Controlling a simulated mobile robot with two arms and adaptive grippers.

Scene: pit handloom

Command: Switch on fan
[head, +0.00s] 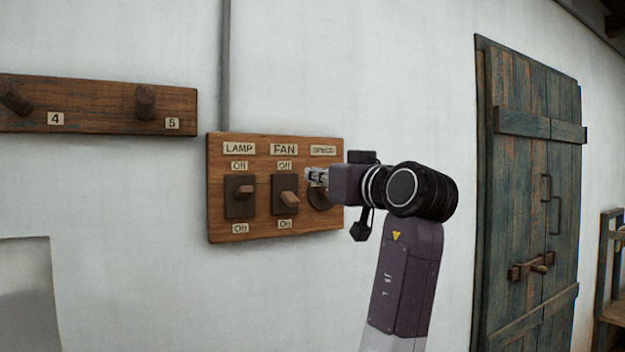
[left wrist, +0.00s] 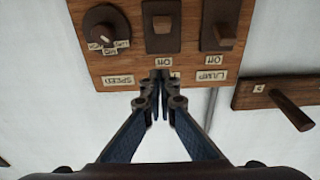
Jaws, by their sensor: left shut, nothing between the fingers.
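The wooden switch board (head: 225,235) is on the white wall, with LAMP, FAN and SPEED labels. The fan switch (head: 286,195) is in its middle, with Off above and On below. Its lever points outward and somewhat down, lower than the lamp lever. My left gripper (head: 312,176) is in front of the board's right part, partly covering the speed knob (head: 320,199). In the upside-down left wrist view, my left gripper (left wrist: 161,78) is shut and empty, its tips in front of the FAN label, which they hide. The fan switch (left wrist: 162,27) shows just beyond the tips.
The lamp switch (head: 240,196) is left of the fan switch. A peg rail (head: 95,105) is further left. A conduit (head: 225,60) runs up the wall from the board. A wooden door (head: 527,200) is on the right.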

